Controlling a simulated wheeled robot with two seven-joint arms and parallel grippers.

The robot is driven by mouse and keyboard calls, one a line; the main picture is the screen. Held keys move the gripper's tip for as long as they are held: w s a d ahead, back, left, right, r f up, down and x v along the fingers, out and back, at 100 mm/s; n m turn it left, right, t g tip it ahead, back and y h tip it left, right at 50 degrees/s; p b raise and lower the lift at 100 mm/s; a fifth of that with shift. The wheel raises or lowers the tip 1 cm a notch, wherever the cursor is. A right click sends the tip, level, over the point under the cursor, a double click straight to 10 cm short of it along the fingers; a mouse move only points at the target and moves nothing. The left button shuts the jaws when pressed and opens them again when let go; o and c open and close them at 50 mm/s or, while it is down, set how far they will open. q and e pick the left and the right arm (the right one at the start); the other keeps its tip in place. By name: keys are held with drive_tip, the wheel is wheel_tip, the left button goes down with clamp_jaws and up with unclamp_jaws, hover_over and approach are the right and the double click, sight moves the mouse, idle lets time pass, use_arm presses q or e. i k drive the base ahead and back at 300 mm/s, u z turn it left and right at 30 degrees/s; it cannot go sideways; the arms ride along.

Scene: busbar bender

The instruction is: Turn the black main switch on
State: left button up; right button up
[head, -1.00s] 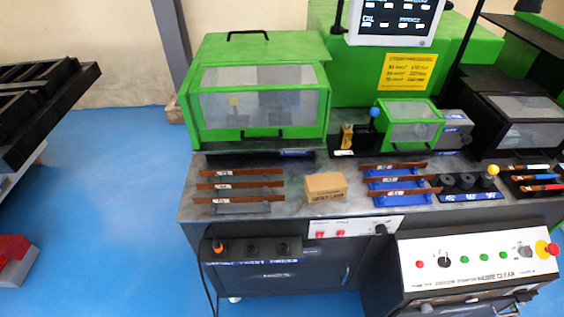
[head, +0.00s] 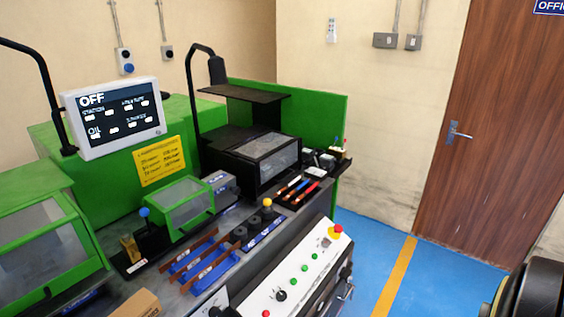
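The sloped white control panel (head: 300,272) is in the lower middle of the head view. It carries a black knob (head: 281,295) near its lower end, several green buttons, a red button (head: 266,313) and a red emergency stop on a yellow base (head: 336,231). A small grey-and-dark switch (head: 326,242) sits just below the emergency stop. I cannot tell from labels which one is the main switch. The screen (head: 112,115) reads OFF. Neither gripper is in view.
The bench holds a green guarded unit (head: 187,205), blue holders with copper bars (head: 200,262) and a tray of coloured tools (head: 297,192). A dark rounded body fills the lower right corner. Blue floor with a yellow line lies before the brown door (head: 500,130).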

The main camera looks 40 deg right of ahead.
sight(344, 274)
drive_tip(key=z, duration=2.15)
drive_tip(key=k, duration=0.6)
drive_tip(key=z, duration=0.85)
drive_tip(key=k, duration=0.6)
drive_tip(key=z, duration=0.4)
drive_tip(key=i, duration=2)
drive_tip(key=u, duration=1.45)
drive_tip(key=i, duration=1.2)
drive_tip(key=u, duration=1.65)
drive_tip(key=i, duration=0.25)
drive_tip(key=u, duration=0.1)
